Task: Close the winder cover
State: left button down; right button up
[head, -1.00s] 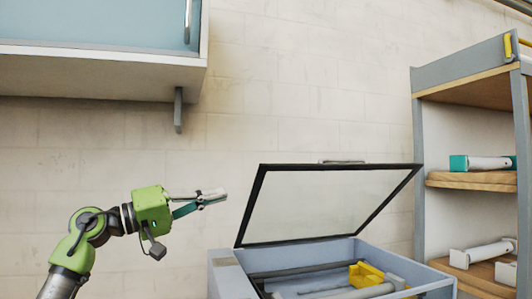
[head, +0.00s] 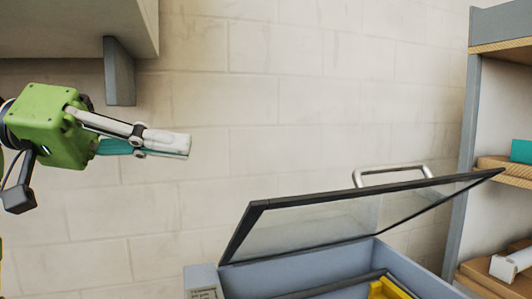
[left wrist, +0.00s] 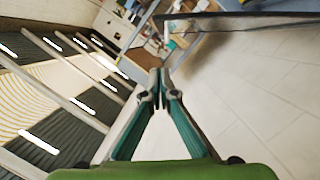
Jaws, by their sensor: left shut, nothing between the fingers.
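The winder cover (head: 310,220) is a clear panel in a black frame, raised and tilted open over a grey-blue box (head: 350,262). A metal bar handle (head: 392,173) stands up at its upper edge. My left gripper (head: 186,146), green with pale and teal fingers, is shut and empty. In the head view it is up and to the left of the cover, apart from it, with its fingers pointing right. The closed fingertips also show in the left wrist view (left wrist: 159,78). My right gripper is not in view.
A yellow part (head: 388,289) and a dark bar lie inside the box. A grey cabinet with a bracket (head: 119,72) hangs at upper left. A shelf rack (head: 462,150) stands at right. Bare wall lies between the gripper and the rack.

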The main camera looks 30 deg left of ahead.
pick_arm(q)
jog(key=p+x, duration=0.2)
jog(key=x, duration=0.2)
jog(key=p+x, duration=0.2)
jog(key=x, duration=0.3)
jog(key=shift+d+r, duration=0.2)
jog(key=shift+d, duration=0.15)
jog(key=f, duration=0.1)
jog(key=s+d+f, duration=0.1)
jog(key=shift+d+f, duration=0.3)
jog(key=shift+f, duration=0.05)
jog(key=shift+s+d+f, duration=0.15)
jog(key=shift+s+f, duration=0.2)
jog(key=shift+d+f, duration=0.1)
